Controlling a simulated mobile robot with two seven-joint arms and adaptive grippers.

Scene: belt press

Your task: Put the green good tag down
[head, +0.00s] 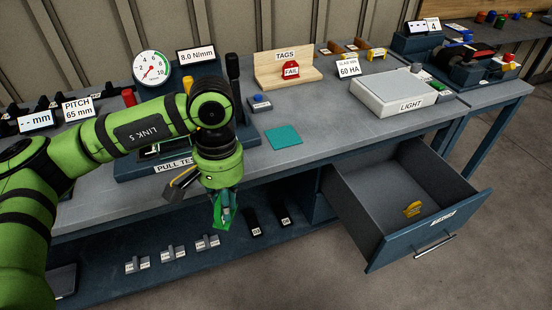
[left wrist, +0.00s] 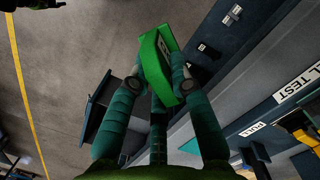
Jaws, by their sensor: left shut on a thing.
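My left gripper (head: 226,207) is shut on the green good tag (head: 218,216) and holds it in the air around the bench's front edge. In the left wrist view the green tag (left wrist: 155,62) sits between the fingers of my left gripper (left wrist: 161,86), tilted, with dark lettering partly hidden. The wooden tag stand (head: 270,77) marked TAGS is at the back of the bench, with a red FAIL tag (head: 291,70) on it. My right gripper is in neither view.
A teal pad (head: 283,138) lies on the bench (head: 325,135). To the right, an open drawer (head: 375,195) juts out with a yellow item (head: 412,209) inside. The light box (head: 400,92) and dial gauge (head: 151,70) stand further back. A lower shelf (head: 200,262) carries several small parts.

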